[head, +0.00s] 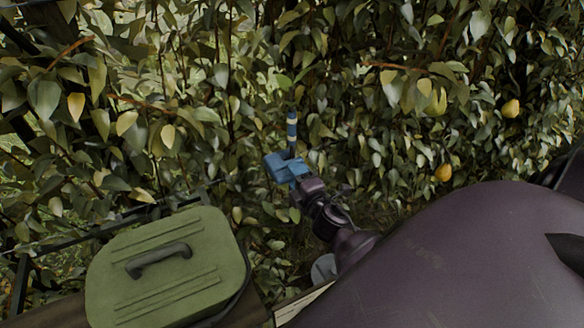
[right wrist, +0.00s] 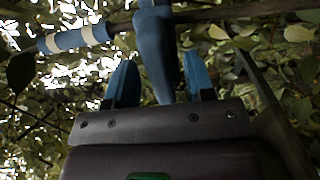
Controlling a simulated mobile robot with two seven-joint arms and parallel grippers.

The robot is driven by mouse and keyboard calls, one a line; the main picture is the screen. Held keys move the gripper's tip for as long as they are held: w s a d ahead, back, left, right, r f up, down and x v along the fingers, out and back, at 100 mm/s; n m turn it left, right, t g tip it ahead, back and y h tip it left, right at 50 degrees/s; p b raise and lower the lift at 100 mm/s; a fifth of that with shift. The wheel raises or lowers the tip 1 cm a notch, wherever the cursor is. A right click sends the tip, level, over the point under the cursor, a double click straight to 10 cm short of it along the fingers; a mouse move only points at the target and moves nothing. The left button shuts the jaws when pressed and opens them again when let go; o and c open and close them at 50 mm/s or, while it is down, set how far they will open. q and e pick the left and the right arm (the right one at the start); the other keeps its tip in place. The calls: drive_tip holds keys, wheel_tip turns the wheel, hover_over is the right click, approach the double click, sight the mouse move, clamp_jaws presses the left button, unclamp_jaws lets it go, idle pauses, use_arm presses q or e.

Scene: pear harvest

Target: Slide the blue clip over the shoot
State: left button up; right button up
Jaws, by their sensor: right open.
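The shoot (head: 292,130) carries blue and cream bands and stands upright in front of the foliage. In the right wrist view its banded part (right wrist: 75,40) is at the upper left, and the stem runs on across the top. The blue clip (right wrist: 155,45) lies between the two blue fingers of my right gripper (right wrist: 160,68), with a gap on each side. Its upper end crosses the stem; whether it wraps round it I cannot tell. In the head view my right gripper (head: 288,168) is open just below the bands, where clip and blue fingers blend. My left gripper is not in view.
A green lidded case (head: 165,285) with a dark handle stands at the lower left. Dense leaves fill the back. Yellow pears (head: 511,108) hang at the right, one low (head: 443,172). A dark rail (head: 100,232) runs behind the case.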

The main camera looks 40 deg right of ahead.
drive_tip(key=v, duration=0.7)
drive_tip(key=shift+s+b, duration=0.35)
drive_tip(key=shift+b, duration=0.05)
